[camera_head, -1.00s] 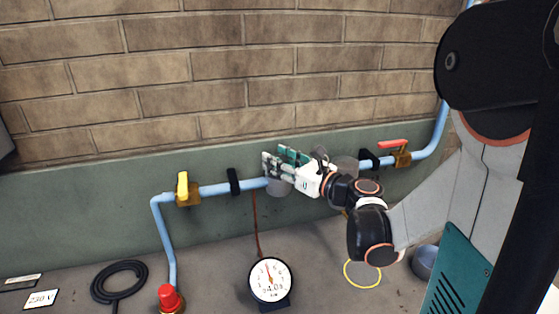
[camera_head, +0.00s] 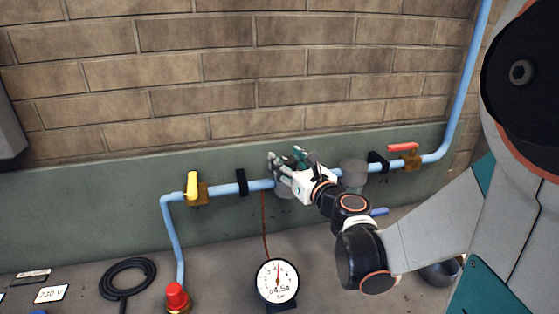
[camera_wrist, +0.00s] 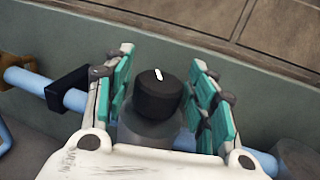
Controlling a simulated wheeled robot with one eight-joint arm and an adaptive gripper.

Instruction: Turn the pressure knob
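The pressure knob (camera_wrist: 158,97) is a round black cap with a short white mark, seen in the wrist view on top of a grey, cup-like body. My gripper (camera_wrist: 164,72) has one teal-padded finger on each side of the knob. Narrow gaps show between the pads and the knob, so the fingers stand open around it.
A yellow-handled valve (camera_head: 193,188) is on the pipe to the left and a red-handled valve (camera_head: 404,149) to the right. Black clamps hold the pipe. A red knob (camera_head: 176,297) and a coiled black cable (camera_head: 126,278) are at the lower left. A brick wall rises behind.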

